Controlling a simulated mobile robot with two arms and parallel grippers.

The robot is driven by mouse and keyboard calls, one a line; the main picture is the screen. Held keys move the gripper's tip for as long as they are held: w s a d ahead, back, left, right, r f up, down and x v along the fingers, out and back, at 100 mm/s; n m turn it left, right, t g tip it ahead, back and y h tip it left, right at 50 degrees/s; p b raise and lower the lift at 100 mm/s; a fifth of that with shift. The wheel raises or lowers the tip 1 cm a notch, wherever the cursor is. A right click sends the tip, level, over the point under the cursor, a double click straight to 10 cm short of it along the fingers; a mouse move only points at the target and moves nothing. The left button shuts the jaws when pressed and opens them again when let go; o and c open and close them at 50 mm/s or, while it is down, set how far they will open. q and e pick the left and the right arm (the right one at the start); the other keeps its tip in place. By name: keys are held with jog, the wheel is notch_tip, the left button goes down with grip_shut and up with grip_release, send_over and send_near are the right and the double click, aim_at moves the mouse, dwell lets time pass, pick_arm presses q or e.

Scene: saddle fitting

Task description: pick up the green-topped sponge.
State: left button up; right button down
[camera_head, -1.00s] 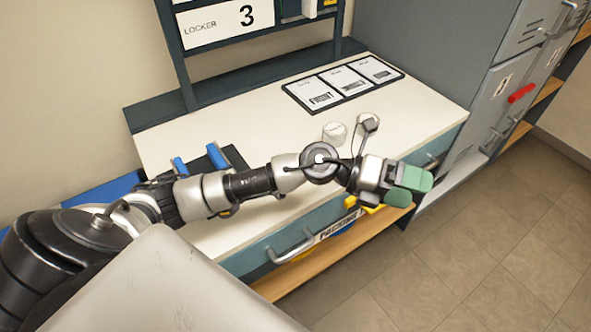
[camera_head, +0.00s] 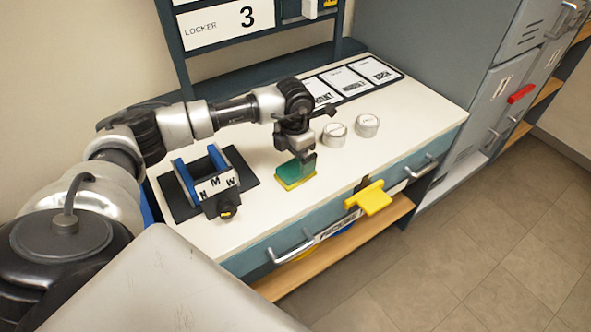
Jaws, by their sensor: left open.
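The green-topped sponge (camera_head: 289,182), with a yellow lower layer, lies on the white worktop near its front edge. The gripper is open. My right gripper is not in view.
A black holder with blue uprights (camera_head: 213,187) stands left of the sponge. Two white round pots (camera_head: 335,134) (camera_head: 367,126) stand to the right. A yellow piece (camera_head: 371,199) juts out at the drawer front. Labelled cards (camera_head: 347,82) lie behind.

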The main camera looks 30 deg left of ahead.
aim_at(293, 167)
pick_arm(q)
notch_tip(293, 167, down, 6)
jog(key=shift+s+r+p, duration=0.15)
jog(key=shift+p, duration=0.45)
jog(key=shift+c, duration=0.3)
jog(key=c, duration=1)
